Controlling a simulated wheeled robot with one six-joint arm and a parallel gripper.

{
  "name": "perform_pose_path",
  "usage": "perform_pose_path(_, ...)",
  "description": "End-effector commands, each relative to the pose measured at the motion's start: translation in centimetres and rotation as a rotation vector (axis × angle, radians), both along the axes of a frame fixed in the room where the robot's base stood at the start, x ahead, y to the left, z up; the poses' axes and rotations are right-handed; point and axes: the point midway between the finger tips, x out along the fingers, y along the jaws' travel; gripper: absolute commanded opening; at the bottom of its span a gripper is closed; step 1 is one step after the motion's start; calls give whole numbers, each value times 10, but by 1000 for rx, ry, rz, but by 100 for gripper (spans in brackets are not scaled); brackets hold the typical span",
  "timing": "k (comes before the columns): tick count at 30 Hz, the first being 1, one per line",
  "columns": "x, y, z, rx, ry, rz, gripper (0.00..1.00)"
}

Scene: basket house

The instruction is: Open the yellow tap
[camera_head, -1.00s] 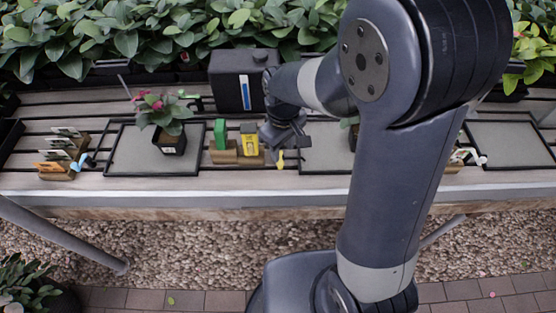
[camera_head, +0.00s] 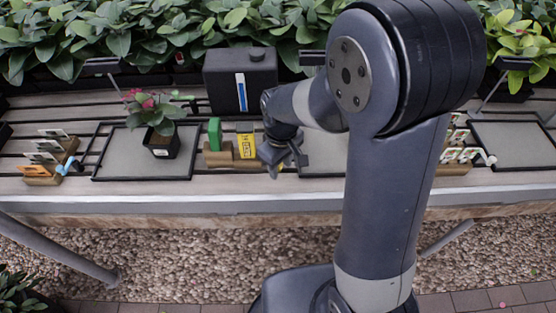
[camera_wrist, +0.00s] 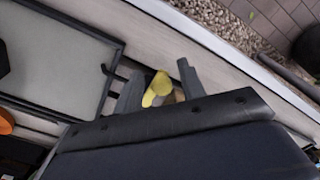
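The yellow tap (camera_wrist: 158,88) shows in the wrist view between the two grey fingers of my gripper (camera_wrist: 159,70). The fingers stand apart, one on each side of it, and I see no clear contact. Part of the tap is hidden behind the gripper's dark body. In the head view my gripper (camera_head: 283,158) is low at the front of the slatted bench, just right of the yellow card (camera_head: 246,146). Only a small yellow bit of the tap (camera_head: 279,171) shows below it there.
A potted plant (camera_head: 162,143) stands on a grey tray (camera_head: 118,160) to the left. A black tank (camera_head: 228,75) is behind my gripper. A green block (camera_head: 214,133) stands beside the yellow card. A blue tap (camera_head: 68,168) and a white tap (camera_head: 488,159) are farther off.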

Motion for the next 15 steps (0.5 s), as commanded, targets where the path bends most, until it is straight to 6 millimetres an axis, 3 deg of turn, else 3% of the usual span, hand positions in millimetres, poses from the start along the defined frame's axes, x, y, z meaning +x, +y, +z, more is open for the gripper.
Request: perform_pose_path(15,8,-9,0,-1,1,-1,38)
